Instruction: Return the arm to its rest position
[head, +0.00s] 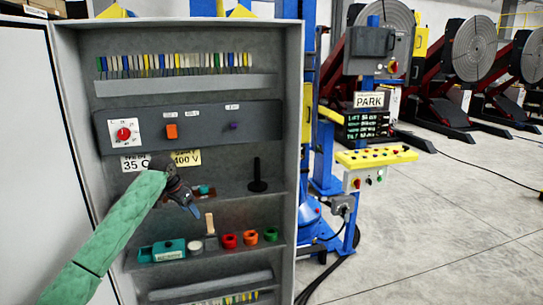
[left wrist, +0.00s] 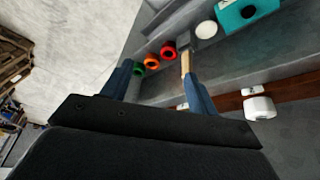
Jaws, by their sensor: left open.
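My left arm, in a green sleeve, reaches from the lower left into an open grey cabinet (head: 294,150) in the head view. My left gripper (head: 195,212) is in front of the middle shelves, its jaws pointing down and right. In the left wrist view the two blue fingers of the left gripper (left wrist: 160,85) stand wide apart. Nothing is seen held between them. A wooden-handled brush or scraper (head: 210,224) stands on the shelf below the gripper; its handle shows beside the right finger in the left wrist view. My right gripper is not in view.
The shelf holds a teal box (head: 168,250), a white roll (head: 195,246) and red (head: 229,241), orange (head: 250,237) and green (head: 271,234) rings. A black upright post (head: 257,176) stands on the shelf above. The cabinet door (head: 40,150) is open at left. A yellow control panel (head: 376,156) stands at right.

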